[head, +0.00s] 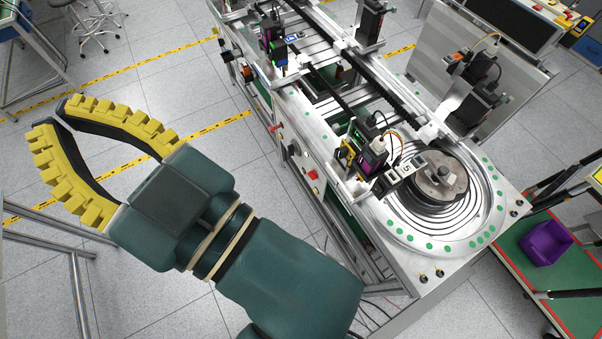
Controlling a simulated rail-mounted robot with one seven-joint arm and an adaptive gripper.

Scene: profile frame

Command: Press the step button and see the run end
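My gripper (54,114) is at the left, over open floor and well apart from the machine. It has two curved black fingers with yellow ribbed pads. The fingers bow apart, with a small gap at their tips and nothing between them. The silver profile-frame machine (395,270) runs from the top middle to the lower right. A red button (313,174) sits on its near side panel. I cannot tell which control is the step button.
A round turntable (435,182) sits on the machine's front end, with sensor units (372,152) beside it. A green-topped cart with a purple bin (546,243) stands at the right. Metal rails (75,270) stand at the lower left. Floor is clear between gripper and machine.

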